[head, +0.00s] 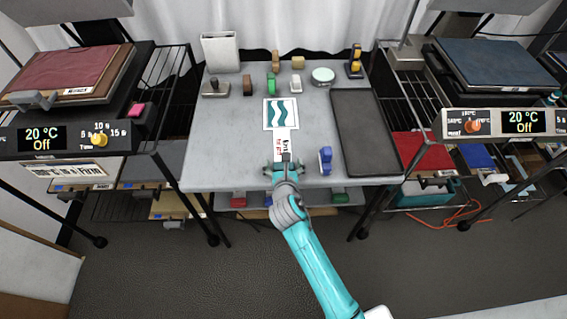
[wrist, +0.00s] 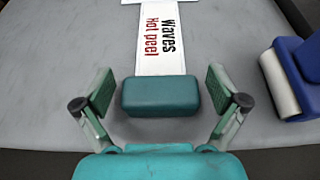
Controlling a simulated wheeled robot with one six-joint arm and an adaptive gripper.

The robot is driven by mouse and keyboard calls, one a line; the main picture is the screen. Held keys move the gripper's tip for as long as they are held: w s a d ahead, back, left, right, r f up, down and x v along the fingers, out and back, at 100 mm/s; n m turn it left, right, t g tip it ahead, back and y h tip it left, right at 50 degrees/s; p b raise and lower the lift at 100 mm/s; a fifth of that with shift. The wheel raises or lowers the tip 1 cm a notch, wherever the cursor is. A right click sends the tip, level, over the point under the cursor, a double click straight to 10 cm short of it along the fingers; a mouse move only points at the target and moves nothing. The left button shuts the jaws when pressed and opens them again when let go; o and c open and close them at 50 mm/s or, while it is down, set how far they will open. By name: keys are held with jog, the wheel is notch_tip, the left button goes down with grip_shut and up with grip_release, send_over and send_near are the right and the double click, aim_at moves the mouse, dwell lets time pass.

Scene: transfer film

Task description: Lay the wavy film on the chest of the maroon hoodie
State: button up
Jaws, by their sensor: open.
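The wavy film (head: 281,113), a white sheet with teal waves, lies on the grey table. Its white tab reaches toward my gripper, and in the wrist view the tab (wrist: 161,40) reads "Waves Hot peel". A teal block (wrist: 160,96) sits at the tab's near end. My gripper (head: 283,166) is open at the table's front edge. In the wrist view its fingers stand on either side of the teal block, with gaps at both sides. The maroon hoodie (head: 62,72) appears as folded maroon cloth on the left press, with a small label at its front.
The left press panel (head: 60,136) and right press panel (head: 505,123) both read 20 °C, Off. A blue roller (head: 325,160) stands close right of my gripper. A dark tray (head: 365,130) lies further right. Several small blocks and a white holder (head: 221,52) stand at the back.

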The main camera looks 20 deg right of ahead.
jog(key=shift+r, duration=0.1)
jog(key=v, duration=1.2)
jog(key=shift+r, duration=0.1)
jog(key=s+d+f+m+y, duration=0.1)
jog(key=s+f+m+y, duration=0.1)
jog(key=s+m, duration=0.65)
jog(key=s+d+f+m+y, duration=0.15)
jog(key=s+m, duration=0.45)
jog(key=s, duration=0.6)
jog(key=s+r+m+t, duration=0.1)
jog(key=s+r+m, duration=0.4)
jog(key=s+m, duration=0.3)
jog(key=s+r+m, duration=0.5)
jog(key=s+m, duration=0.3)
jog(key=m, duration=0.2)
jog(key=shift+d+r+t+y, duration=0.15)
jog(key=shift+r+t+y, duration=0.2)
jog(key=shift+t, duration=0.05)
